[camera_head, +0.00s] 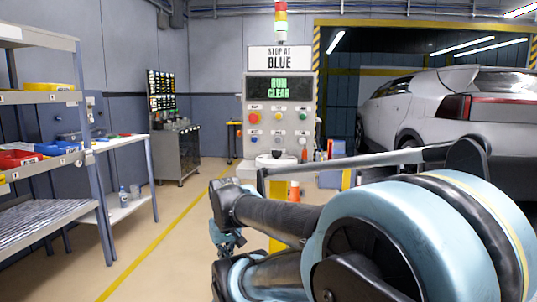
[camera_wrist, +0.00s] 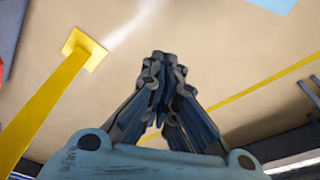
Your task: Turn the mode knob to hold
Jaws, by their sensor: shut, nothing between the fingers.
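In the head view my arm reaches from the lower right, well short of the panel. The panel is not in the wrist view.
A shelf rack (camera_head: 38,100) with bins and a workbench (camera_head: 125,150) stand at the left. A grey cabinet (camera_head: 176,152) is farther back. A silver car (camera_head: 450,110) is at the right. Floor at centre left is clear.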

